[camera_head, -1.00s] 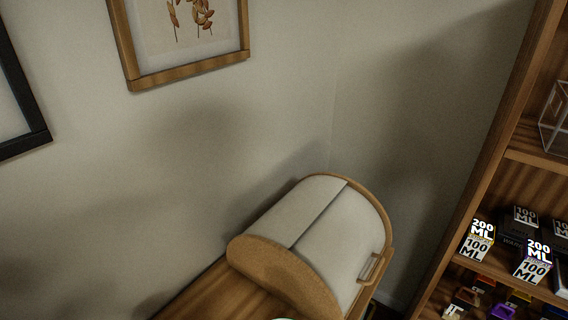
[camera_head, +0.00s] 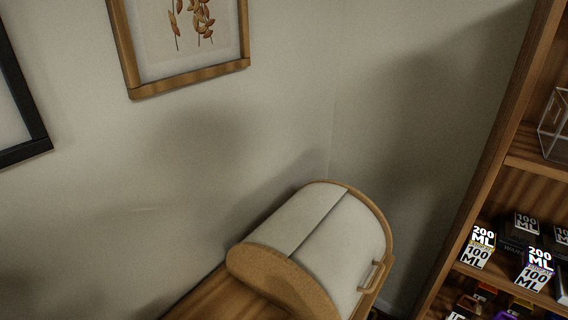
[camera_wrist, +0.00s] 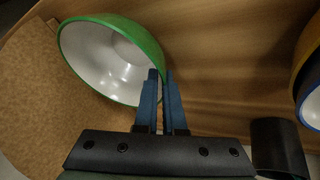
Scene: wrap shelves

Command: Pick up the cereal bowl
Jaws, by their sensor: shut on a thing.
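A bowl (camera_wrist: 112,58) with a green rim and a white inside shows at the upper left of the wrist view, tilted toward the camera. My gripper (camera_wrist: 160,74) has its two blue fingers close together at the bowl's right rim, shut on its wall. The bowl's underside is hidden. Neither the bowl nor my gripper shows in the head view.
A bread box (camera_head: 318,238) with a pale lid stands on a wooden top (camera_head: 226,296); its cork-like side (camera_wrist: 40,100) seems to be beside the bowl. Another bowl (camera_wrist: 309,75) and a black cylinder (camera_wrist: 279,147) are at right. A shelf (camera_head: 480,150) stands to the right.

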